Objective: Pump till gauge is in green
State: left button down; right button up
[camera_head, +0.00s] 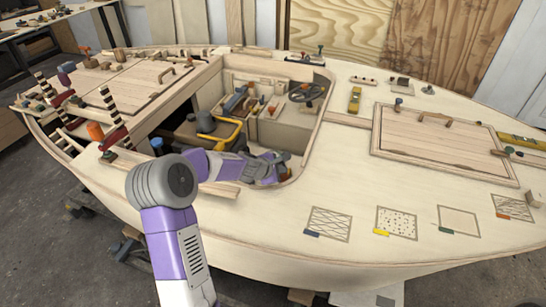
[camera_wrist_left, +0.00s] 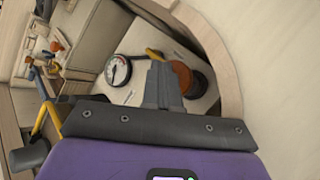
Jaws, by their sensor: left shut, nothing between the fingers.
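A round white dial gauge (camera_wrist_left: 118,70) with a dark rim shows in the left wrist view, on a pale panel inside the cockpit well. Its needle and any green band are too small to read. An orange-brown round knob (camera_wrist_left: 184,77) on a dark base stands right of the gauge. My left gripper (camera_wrist_left: 158,72) is shut and empty. Its fingertips overlap the knob's left side in the picture; I cannot tell whether they touch it. In the head view my left gripper (camera_head: 281,161) is down inside the well at its near right corner. My right gripper is not in view.
In the well are a yellow tubular frame (camera_head: 236,126), a grey round-topped object (camera_head: 206,122) and a black steering wheel (camera_head: 307,93). A hatch (camera_head: 440,140) lies right; bare deck (camera_head: 330,180) lies between.

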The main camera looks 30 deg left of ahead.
pick_arm(q)
jog(key=shift+g, duration=0.4)
jog(key=f, duration=0.1)
jog(key=s+f, duration=0.1)
jog(key=f, duration=0.2)
jog(key=shift+s+d, duration=0.25)
jog(key=shift+r, duration=0.2)
jog(key=shift+w+d+r, duration=0.1)
jog(key=shift+d+r, duration=0.1)
jog(key=shift+r, duration=0.1)
jog(key=shift+r+p, duration=0.1)
jog(key=shift+p, duration=0.25)
jog(key=shift+w+r+p, duration=0.15)
jog(key=shift+r+p, duration=0.75)
jog(key=shift+p, duration=0.05)
jog(key=r+p, duration=0.1)
jog(key=r, duration=0.1)
jog(key=r+p, duration=0.2)
jog(key=shift+d+r, duration=0.2)
jog(key=shift+r, duration=0.15)
jog(key=shift+a, duration=0.1)
